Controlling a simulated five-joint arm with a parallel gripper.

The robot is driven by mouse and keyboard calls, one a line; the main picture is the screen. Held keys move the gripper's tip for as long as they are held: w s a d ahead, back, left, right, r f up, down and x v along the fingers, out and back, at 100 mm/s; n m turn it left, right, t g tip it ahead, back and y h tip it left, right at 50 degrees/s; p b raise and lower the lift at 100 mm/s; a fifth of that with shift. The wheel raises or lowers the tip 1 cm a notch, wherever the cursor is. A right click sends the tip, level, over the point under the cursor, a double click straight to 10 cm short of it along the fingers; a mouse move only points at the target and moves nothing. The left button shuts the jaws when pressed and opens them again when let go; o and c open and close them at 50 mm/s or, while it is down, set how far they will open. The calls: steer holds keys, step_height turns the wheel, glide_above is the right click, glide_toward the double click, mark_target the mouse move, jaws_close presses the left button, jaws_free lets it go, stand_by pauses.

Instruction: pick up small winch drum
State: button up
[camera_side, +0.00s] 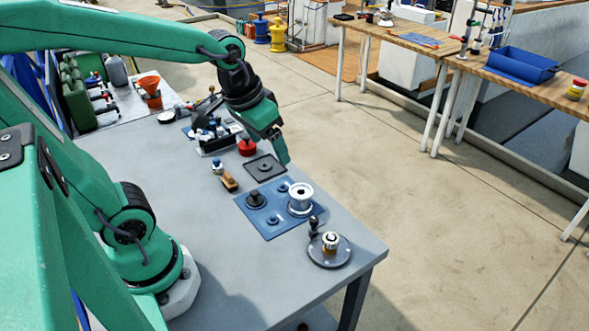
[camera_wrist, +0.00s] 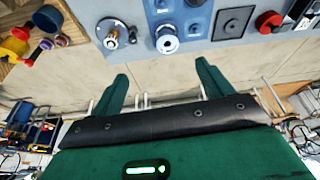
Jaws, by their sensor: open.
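A silver, spool-shaped winch drum (camera_side: 300,198) stands upright on a blue mat (camera_side: 279,229) on the grey table. In the wrist view the drum (camera_wrist: 167,40) shows near the top, beyond my fingertips. My gripper (camera_side: 282,158) is above the table, up and behind the drum in the side view, apart from it. In the wrist view my gripper (camera_wrist: 161,70) has its two green fingers wide apart with nothing between them.
A round dark base with a metal post (camera_side: 330,250) stands at the table's near right corner. A black part (camera_side: 256,200) shares the mat. A dark square plate (camera_side: 265,167), a red knob (camera_side: 247,148) and a wooden-handled tool (camera_side: 228,181) lie behind. The table's right edge is close.

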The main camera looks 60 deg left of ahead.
steer(key=w+f+g, duration=0.2)
steer(key=w+f, duration=0.3)
steer(key=n+g, duration=0.1)
steer(key=g, duration=0.1)
glide_above(301, 192)
step_height(301, 192, down, 8)
steer(key=shift+s+r, duration=0.1)
steer(key=shift+s, duration=0.05)
steer(key=shift+f, duration=4.35)
steer(key=c, duration=1.2)
steer(key=shift+r, duration=0.15)
